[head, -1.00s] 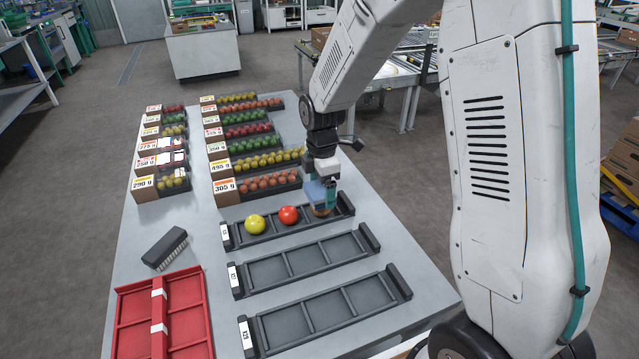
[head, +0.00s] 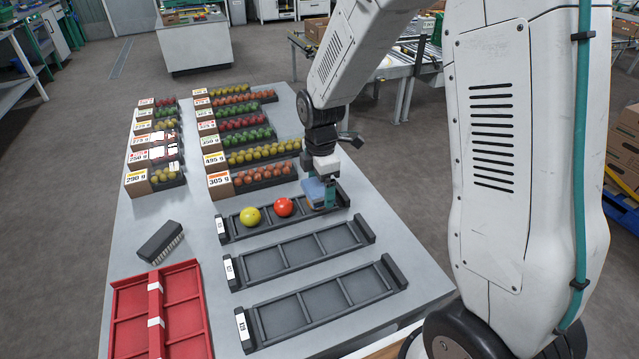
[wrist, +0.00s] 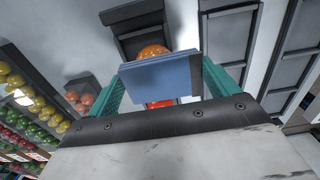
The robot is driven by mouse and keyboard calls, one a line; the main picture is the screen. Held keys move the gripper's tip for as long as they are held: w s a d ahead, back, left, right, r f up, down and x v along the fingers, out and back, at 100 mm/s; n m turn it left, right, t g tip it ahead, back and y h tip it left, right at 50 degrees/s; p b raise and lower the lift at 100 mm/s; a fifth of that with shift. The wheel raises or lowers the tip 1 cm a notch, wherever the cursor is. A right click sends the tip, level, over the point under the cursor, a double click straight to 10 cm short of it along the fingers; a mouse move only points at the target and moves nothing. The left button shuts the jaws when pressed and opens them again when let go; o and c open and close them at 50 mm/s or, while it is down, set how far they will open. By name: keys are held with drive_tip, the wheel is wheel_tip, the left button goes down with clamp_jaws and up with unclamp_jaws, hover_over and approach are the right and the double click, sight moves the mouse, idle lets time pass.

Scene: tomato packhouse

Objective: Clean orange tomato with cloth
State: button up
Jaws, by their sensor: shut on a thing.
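My gripper (head: 322,204) is shut on a blue cloth (wrist: 160,77), a folded pad between its teal fingers. The cloth (head: 313,190) is over the right compartment of the farthest dark tray (head: 268,234). The orange tomato (wrist: 153,51) shows just beyond the cloth's edge in the wrist view; its lower part is hidden by the cloth, and I cannot tell if they touch. In the head view the gripper and cloth hide it. A red tomato (head: 283,207) sits in the tray's middle compartment, a yellow one (head: 250,216) in the left.
Two empty dark trays (head: 285,264) (head: 320,306) lie nearer on the grey table (head: 200,228). Boxes of sorted tomatoes (head: 220,183) stand behind. A red divided crate (head: 130,315) and a dark brush-like block (head: 160,241) are at left.

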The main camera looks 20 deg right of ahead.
sight(314, 177)
drive_tip(key=shift+w, duration=2.15)
drive_tip(key=shift+s, duration=2.2)
drive_tip(key=shift+w, duration=2.2)
